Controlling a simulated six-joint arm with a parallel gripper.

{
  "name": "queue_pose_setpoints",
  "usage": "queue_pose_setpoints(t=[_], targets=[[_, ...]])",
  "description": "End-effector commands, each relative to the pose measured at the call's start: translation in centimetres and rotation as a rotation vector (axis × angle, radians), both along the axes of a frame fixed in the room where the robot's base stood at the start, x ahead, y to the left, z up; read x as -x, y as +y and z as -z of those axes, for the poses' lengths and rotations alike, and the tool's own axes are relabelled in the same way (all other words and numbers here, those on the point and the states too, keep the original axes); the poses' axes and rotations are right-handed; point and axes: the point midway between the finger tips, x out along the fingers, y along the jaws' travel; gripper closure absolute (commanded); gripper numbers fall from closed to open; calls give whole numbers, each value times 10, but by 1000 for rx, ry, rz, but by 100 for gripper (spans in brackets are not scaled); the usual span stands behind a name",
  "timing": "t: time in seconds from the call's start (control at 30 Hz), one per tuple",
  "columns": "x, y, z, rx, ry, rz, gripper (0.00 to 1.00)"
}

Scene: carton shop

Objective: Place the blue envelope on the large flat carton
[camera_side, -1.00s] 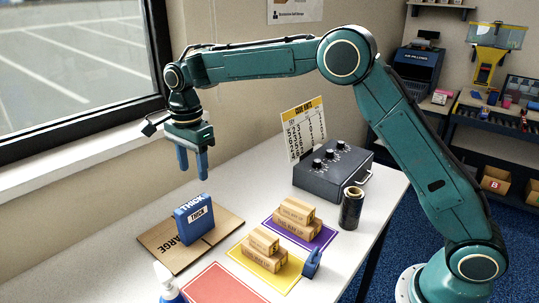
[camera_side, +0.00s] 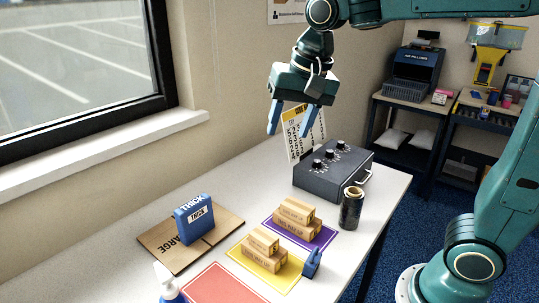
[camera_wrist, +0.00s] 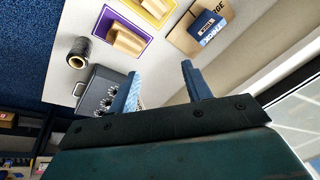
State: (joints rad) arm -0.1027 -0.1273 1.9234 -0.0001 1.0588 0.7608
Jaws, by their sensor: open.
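The blue envelope (camera_side: 194,219), a thick padded block with the word THICK on it, stands upright on the large flat carton (camera_side: 158,240), a brown sheet marked LARGE at the left of the table. In the wrist view the envelope (camera_wrist: 207,27) rests on the carton (camera_wrist: 180,38) at the top right. My gripper (camera_side: 288,132) is open and empty, high above the back of the table near the grey control box. Its two blue fingers are spread apart in the wrist view (camera_wrist: 160,85). It is well away from the envelope and touches nothing.
Small boxes are stacked on a yellow mat (camera_side: 283,281) and a purple mat (camera_side: 325,240). A black roll (camera_side: 350,210) and a knobbed grey box (camera_side: 325,178) stand behind. A red mat (camera_side: 222,286), spray bottle (camera_side: 167,287) and blue tape dispenser (camera_side: 312,263) are in front.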

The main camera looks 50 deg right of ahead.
Motion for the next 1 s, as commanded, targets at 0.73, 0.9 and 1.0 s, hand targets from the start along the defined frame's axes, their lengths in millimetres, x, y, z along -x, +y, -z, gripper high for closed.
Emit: queue_pose_setpoints(t=[0.73,0.9,1.0], targets=[[158,-34,41,246,-193,-550,51],[169,-36,48,274,-208,-596,51],[170,-36,50,278,-209,-604,51]])
